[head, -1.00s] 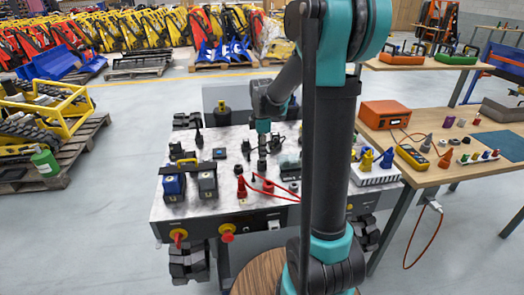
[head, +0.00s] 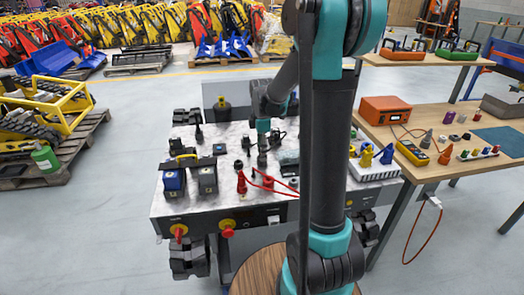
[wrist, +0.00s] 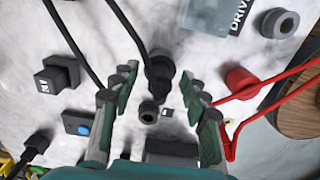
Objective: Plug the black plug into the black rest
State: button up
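In the wrist view a black plug (wrist: 160,73) with a black cable stands on the pale carrier top, between and beyond my fingertips. A small black round piece with a hole (wrist: 149,112) sits just below it in the picture, beside a small label. I cannot tell for sure whether this is the black rest. My gripper (wrist: 158,88) is open, with its fingers on either side of the plug and gaps to both. In the head view my gripper (head: 262,154) is low over the middle of the carrier; the plug is too small to tell there.
A red round piece (wrist: 240,80) with a red cable lies close right of my fingers. A grey ring (wrist: 280,22) is at upper right. A black block (wrist: 57,75) and a blue-button box (wrist: 80,124) are left. In the head view a wooden bench (head: 440,172) stands right of the carrier.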

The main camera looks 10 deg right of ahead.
notch_tip(320, 180, up, 12)
dwell(0.7)
